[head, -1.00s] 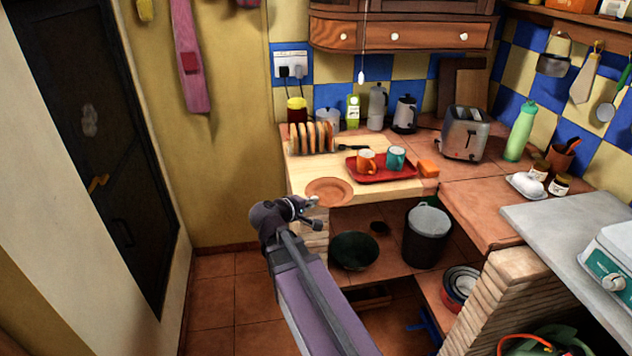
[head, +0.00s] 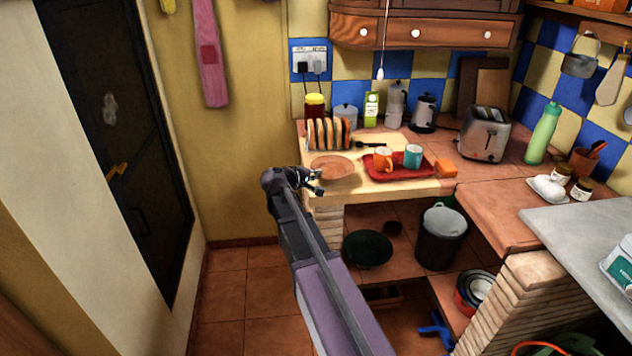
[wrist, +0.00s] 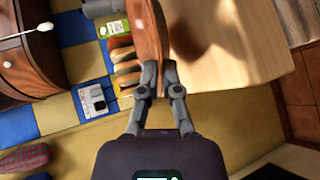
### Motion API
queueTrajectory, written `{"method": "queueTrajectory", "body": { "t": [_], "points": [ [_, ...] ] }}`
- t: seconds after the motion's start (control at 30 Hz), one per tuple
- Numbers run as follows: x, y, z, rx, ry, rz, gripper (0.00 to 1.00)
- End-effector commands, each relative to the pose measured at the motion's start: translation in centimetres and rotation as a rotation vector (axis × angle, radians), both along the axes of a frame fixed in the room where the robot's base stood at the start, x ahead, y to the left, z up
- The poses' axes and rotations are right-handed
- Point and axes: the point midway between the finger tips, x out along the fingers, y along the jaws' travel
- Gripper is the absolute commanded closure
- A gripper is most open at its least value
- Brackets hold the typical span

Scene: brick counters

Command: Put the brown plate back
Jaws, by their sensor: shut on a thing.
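The brown plate (head: 332,168) is held over the front left part of the pale wooden counter, in front of a rack (head: 328,133) with several upright brown and cream pieces. My gripper (head: 315,182) is shut on the plate's near left rim. In the wrist view the plate (wrist: 148,35) shows nearly edge-on between the fingertips of my gripper (wrist: 159,80), and a dark shadow lies on the counter to its right. The rack's upright pieces (wrist: 122,55) show left of the plate. I cannot tell the exact height of the plate above the counter.
A red tray (head: 400,174) with an orange mug (head: 383,158) and a teal mug (head: 413,155) sits right of the plate. A jar with a yellow lid (head: 315,106) and a green carton (head: 371,108) stand behind. A toaster (head: 486,135) is further right.

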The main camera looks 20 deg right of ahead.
Motion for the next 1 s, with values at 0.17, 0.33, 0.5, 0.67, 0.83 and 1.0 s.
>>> {"method": "queueTrajectory", "body": {
  "t": [0.17,0.33,0.5,0.67,0.83,1.0],
  "points": [
    [2.2,-0.4,-0.2,-0.001,0.000,0.000,1.00],
    [2.4,-0.5,-0.2,-0.001,0.000,0.000,1.00],
    [2.4,-0.5,-0.2,-0.001,0.000,-0.001,1.00],
    [2.3,-0.6,-0.4,-0.001,0.000,-0.001,1.00],
    [2.3,-0.6,-1.4,-0.001,0.000,-0.001,1.00],
    [2.3,-0.6,-2.8,-0.001,0.000,-0.001,1.00]
  ]
}}
